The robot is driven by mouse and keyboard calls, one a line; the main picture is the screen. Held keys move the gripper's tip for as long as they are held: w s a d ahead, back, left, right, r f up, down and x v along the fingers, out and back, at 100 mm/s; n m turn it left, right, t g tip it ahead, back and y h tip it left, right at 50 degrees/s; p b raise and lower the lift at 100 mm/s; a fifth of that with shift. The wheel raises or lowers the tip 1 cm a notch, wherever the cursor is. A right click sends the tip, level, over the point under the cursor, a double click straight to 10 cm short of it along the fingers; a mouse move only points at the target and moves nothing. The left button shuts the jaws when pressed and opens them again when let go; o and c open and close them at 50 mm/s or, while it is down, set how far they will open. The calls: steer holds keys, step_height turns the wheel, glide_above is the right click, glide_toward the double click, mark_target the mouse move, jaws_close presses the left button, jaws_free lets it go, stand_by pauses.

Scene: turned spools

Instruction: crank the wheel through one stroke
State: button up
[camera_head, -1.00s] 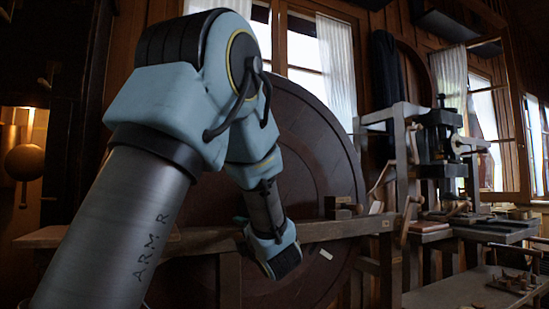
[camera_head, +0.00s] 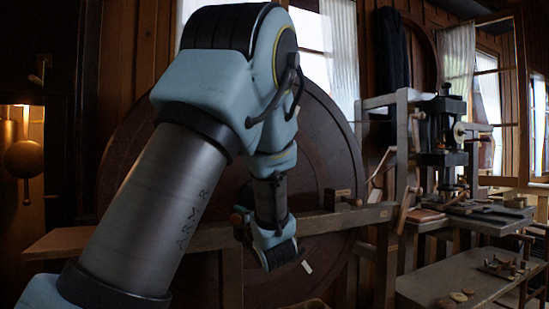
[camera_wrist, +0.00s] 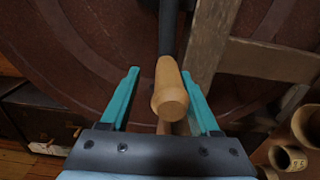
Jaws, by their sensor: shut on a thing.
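The wheel (camera_head: 130,165) is a large dark red-brown disc standing upright behind a wooden beam, partly hidden by my arm. It also fills the background of the wrist view (camera_wrist: 60,50). In the wrist view, a pale turned wooden handle (camera_wrist: 168,88) on a dark rod lies between the two teal fingers of my gripper (camera_wrist: 162,103). My gripper is shut on this handle, whose rounded end points toward the camera. In the head view, my wrist is in front of the wheel by the beam, and the fingers cannot be made out.
The wooden beam (camera_head: 330,222) crosses in front of the wheel. A bench with a dark press (camera_head: 443,135) stands at right, with a lower shelf (camera_head: 450,280) holding small wooden pieces. In the wrist view, wooden cylinders (camera_wrist: 283,158) sit at lower right.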

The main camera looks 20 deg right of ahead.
steer(key=shift+r+m+p, duration=0.4)
steer(key=shift+r+p, duration=0.4)
steer(key=shift+p, duration=0.35)
steer(key=r+m+p, duration=0.1)
steer(key=r+p, duration=0.1)
steer(key=d+r+m+p, duration=0.1)
steer(key=r+m+p, duration=0.1)
steer(key=p, duration=0.1)
steer(key=shift+w+r, duration=0.2)
steer(key=shift+r, duration=0.05)
steer(key=d+r+m+p, duration=0.9)
steer(key=m+p, duration=0.2)
steer(key=p, duration=0.4)
steer(key=shift+w+d, duration=0.4)
steer(key=shift+w, duration=0.05)
steer(key=shift+a+f, duration=0.15)
steer(key=shift+f, duration=0.1)
steer(key=s+d, duration=0.1)
steer(key=s, duration=1)
steer(key=shift+d, duration=0.15)
